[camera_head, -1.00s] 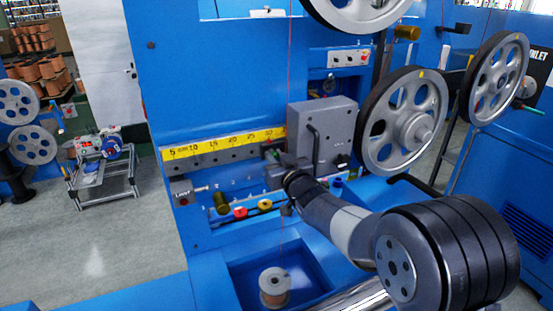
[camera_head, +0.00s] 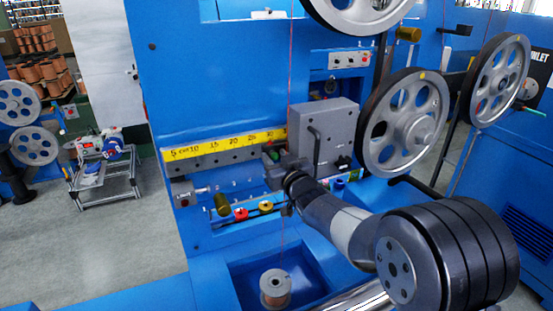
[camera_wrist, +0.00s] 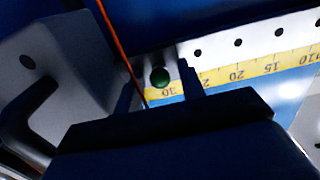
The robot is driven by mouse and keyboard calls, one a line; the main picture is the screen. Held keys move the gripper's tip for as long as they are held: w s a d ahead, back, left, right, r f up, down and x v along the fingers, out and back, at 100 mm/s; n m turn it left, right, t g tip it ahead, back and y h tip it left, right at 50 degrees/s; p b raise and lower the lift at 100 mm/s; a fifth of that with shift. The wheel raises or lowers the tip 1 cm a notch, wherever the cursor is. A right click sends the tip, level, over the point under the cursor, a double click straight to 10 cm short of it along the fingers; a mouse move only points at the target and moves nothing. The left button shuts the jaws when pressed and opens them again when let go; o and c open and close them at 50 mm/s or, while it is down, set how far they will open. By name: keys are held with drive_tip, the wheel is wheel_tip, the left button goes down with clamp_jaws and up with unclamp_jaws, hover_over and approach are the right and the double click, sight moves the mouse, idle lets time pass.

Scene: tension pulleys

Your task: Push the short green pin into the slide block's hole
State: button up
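The grey slide block (camera_head: 335,120) sits on the rail at the right end of the yellow scale (camera_head: 225,144). In the wrist view the slide block (camera_wrist: 75,70) fills the left. The short green pin (camera_wrist: 160,77) shows there as a round green head near the 30 mark, in front of a grey strip beside the block. My gripper (camera_wrist: 158,88) is open, with one finger on each side of the pin and a gap showing on both sides. How deep the pin sits and its hole are hidden. In the head view my gripper (camera_head: 278,160) is at the block's left side.
A thin red wire (camera_wrist: 118,45) runs down close by the fingers. The block's black handle (camera_head: 315,143) sticks out right of my gripper. Red (camera_head: 240,214) and yellow (camera_head: 266,206) knobs lie below. Large pulley wheels (camera_head: 402,122) stand to the right.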

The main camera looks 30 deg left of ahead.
drive_tip(key=shift+o, duration=0.2)
drive_tip(key=shift+d, duration=0.1)
drive_tip(key=b+v, duration=0.2)
drive_tip(key=v, duration=0.8)
drive_tip(key=shift+s+d, duration=0.25)
drive_tip(key=shift+w+a, duration=0.1)
drive_tip(key=p+x, duration=0.2)
drive_tip(key=x, duration=0.8)
drive_tip(key=shift+w+a, duration=0.15)
drive_tip(key=shift+a, duration=0.1)
drive_tip(key=shift+d, duration=0.1)
drive_tip(key=shift+f, duration=0.1)
